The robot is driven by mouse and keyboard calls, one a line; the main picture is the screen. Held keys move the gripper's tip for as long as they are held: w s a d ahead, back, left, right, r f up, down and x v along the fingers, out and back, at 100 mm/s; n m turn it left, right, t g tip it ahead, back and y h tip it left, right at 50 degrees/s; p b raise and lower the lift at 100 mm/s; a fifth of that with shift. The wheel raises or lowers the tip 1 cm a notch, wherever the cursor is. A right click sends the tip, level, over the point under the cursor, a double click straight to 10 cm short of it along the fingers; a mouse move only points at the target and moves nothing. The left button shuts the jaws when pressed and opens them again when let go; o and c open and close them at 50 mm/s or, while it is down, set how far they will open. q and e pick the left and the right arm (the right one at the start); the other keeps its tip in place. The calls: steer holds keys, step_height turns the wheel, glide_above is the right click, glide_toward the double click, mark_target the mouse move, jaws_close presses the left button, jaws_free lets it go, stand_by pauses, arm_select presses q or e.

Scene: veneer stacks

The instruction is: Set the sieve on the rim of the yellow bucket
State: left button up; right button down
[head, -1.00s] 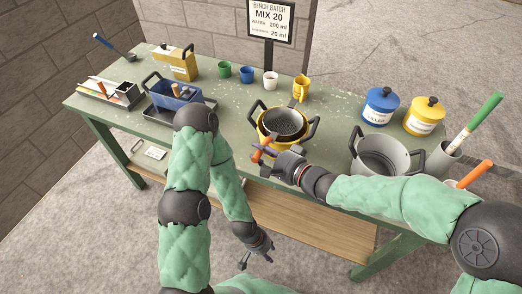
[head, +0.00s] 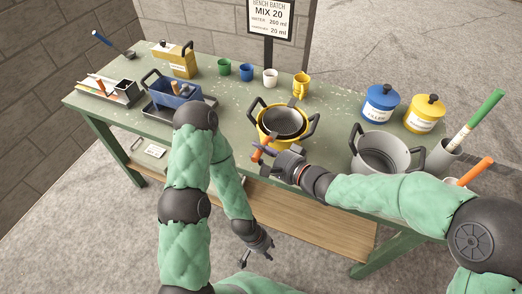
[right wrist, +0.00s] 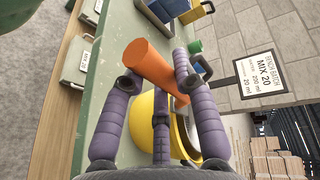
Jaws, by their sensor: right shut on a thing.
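The sieve (head: 283,122) is a dark round bowl with an orange handle (head: 262,148). In the head view it lies over the mouth of the yellow bucket (head: 263,134), inside its outline; whether it touches the rim I cannot tell. The bucket has dark side handles and stands near the bench's front edge. My right gripper (head: 268,154) is shut on the sieve's handle at the front of the bucket. In the right wrist view the orange handle (right wrist: 150,62) sits between the purple fingers, with the yellow bucket (right wrist: 140,128) behind. My left gripper (head: 257,255) hangs open and empty below the bench front.
A grey pot (head: 382,155) stands right of the bucket, with blue (head: 381,104) and yellow (head: 425,114) lidded tins behind. Several cups and a yellow jug (head: 301,88) line the back. A blue container (head: 172,93) on a tray is at left. Bench is clear left of the bucket.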

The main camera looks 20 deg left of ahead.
steer(key=shift+f, duration=0.1)
steer(key=c, duration=0.9)
jaws_free()
steer(key=shift+f, duration=0.1)
steer(key=shift+d, duration=0.1)
steer(key=v, duration=1.2)
